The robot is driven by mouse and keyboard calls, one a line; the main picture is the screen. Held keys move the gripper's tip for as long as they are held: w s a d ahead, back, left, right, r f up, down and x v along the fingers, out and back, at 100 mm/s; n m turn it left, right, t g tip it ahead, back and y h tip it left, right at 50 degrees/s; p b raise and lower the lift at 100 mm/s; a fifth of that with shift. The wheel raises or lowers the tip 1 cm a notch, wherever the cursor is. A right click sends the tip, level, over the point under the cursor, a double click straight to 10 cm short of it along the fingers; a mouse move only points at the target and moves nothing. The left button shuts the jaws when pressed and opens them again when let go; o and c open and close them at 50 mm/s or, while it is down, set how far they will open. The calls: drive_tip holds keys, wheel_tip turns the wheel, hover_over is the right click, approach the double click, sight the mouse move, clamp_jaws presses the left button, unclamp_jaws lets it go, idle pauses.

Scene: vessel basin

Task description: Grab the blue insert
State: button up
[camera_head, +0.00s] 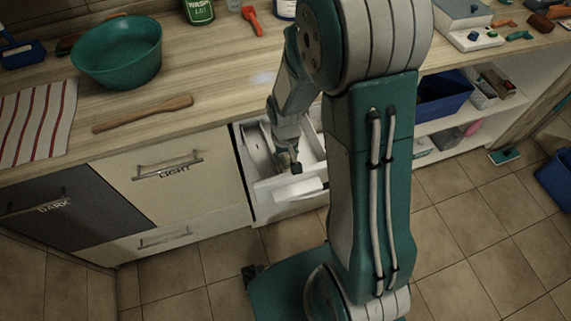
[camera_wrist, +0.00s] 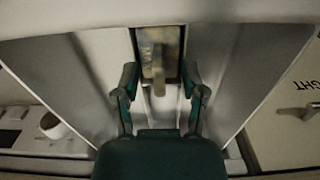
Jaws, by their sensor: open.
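A white drawer (camera_head: 254,150) stands open from the counter front, with divided channels inside. My gripper (camera_head: 290,165) reaches down into it. In the wrist view my gripper (camera_wrist: 160,72) is open, one finger on each side of a narrow upright tab (camera_wrist: 159,78). The tab looks beige-grey in this dim light and stands in front of a dark-edged, mottled panel (camera_wrist: 146,48). I see no clear blue on it, so I cannot tell whether it is the blue insert. The fingers show a gap on both sides of the tab. My arm hides part of the drawer in the head view.
Pale drawer walls (camera_wrist: 215,75) rise on both sides of my gripper. A blue bin (camera_head: 440,95) sits on the shelf at right. The tiled floor at right is mostly clear.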

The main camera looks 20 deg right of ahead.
clamp_jaws()
